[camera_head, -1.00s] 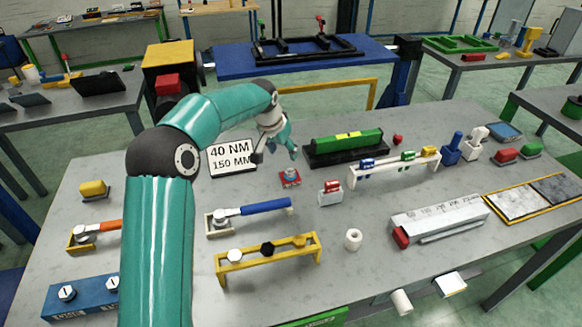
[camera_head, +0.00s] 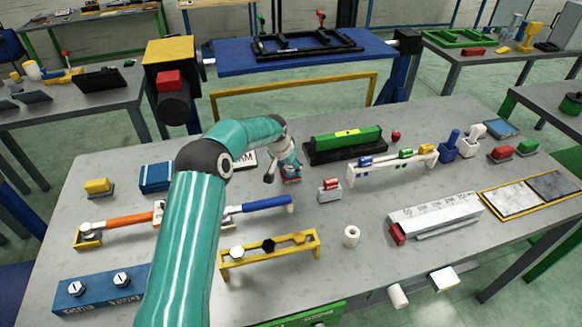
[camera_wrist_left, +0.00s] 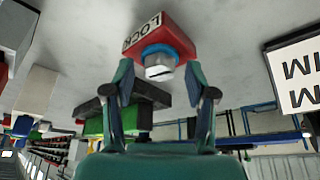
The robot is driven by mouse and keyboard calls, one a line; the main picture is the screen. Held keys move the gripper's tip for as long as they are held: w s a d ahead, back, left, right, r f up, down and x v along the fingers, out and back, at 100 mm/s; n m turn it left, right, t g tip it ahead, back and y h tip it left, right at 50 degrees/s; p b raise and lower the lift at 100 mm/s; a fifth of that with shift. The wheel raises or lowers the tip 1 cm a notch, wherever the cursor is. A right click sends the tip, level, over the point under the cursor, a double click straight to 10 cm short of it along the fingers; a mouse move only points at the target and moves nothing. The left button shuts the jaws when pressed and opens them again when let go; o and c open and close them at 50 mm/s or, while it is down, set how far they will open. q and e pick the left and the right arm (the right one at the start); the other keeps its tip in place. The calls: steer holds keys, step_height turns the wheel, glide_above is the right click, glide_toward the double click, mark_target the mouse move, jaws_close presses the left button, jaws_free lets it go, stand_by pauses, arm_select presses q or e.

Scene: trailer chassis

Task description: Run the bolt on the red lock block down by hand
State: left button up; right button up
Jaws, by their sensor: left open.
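The red lock block (camera_wrist_left: 165,28), marked LOCK, sits on the grey table and shows upside down in the left wrist view. A bolt (camera_wrist_left: 160,66) with a pale head and a blue ring beneath it stands on the block. My right gripper is not in view.
A sign (camera_head: 244,159) stands left of the gripper, partly behind my arm. A blue-handled wrench (camera_head: 265,204) lies in front. A small holder with a red part (camera_head: 330,190) is close on the right. The green block on a black base (camera_head: 345,144) is behind.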

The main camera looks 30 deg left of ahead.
arm_select(q)
steer(key=c, duration=1.1)
steer(key=shift+d, duration=0.2)
jaws_close()
steer(key=shift+a, duration=0.15)
steer(key=shift+m, duration=0.3)
